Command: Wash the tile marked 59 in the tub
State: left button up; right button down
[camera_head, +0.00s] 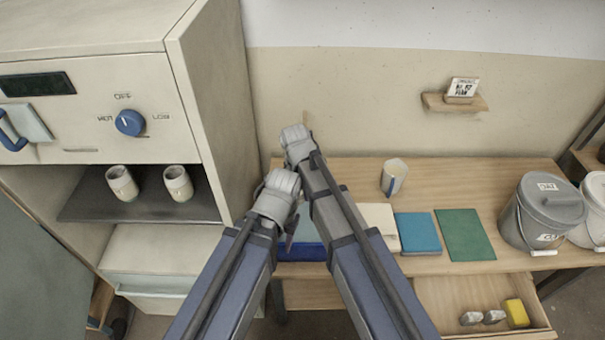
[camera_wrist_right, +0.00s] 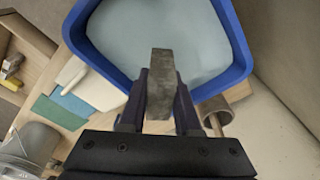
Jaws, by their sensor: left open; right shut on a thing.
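The blue tub (camera_wrist_right: 242,55) with pale water or glaze (camera_wrist_right: 115,35) fills the top of the right wrist view. In the head view only a blue strip of it (camera_head: 300,252) shows behind my arms. My right gripper (camera_wrist_right: 161,95), the upper one in the head view (camera_head: 295,140), is shut on a grey tile (camera_wrist_right: 161,75). The tile appears edge-on over the tub; I cannot tell whether it touches the liquid. No number is readable on it. My left gripper (camera_head: 278,190) is open beside the right arm, near the tub; its fingertips are hard to make out.
Lidded buckets (camera_head: 545,215) stand farther right. An open drawer holds a yellow block (camera_head: 517,312). A cabinet (camera_head: 215,110) stands left.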

jog(key=shift+w, duration=0.5)
jog(key=shift+s+f, duration=0.1)
jog(key=shift+f, duration=0.05)
pick_arm(q)
notch_tip(320, 180, down, 7)
jog(key=b, duration=0.7)
jog(key=shift+w, duration=0.45)
pick_arm(e)
notch_tip(320, 180, down, 7)
jog(key=shift+r, duration=0.2)
pick_arm(q)
jog(key=shift+f, duration=0.1)
pick_arm(e)
jog(key=shift+f, duration=0.15)
jog(key=shift+f+b, duration=3.35)
jog(key=shift+b, duration=0.1)
pick_arm(q)
notch_tip(320, 180, down, 7)
jog(key=shift+r, duration=0.2)
pick_arm(e)
jog(key=shift+a, duration=0.15)
jog(key=shift+a, duration=0.55)
pick_arm(q)
jog(key=shift+d, duration=0.1)
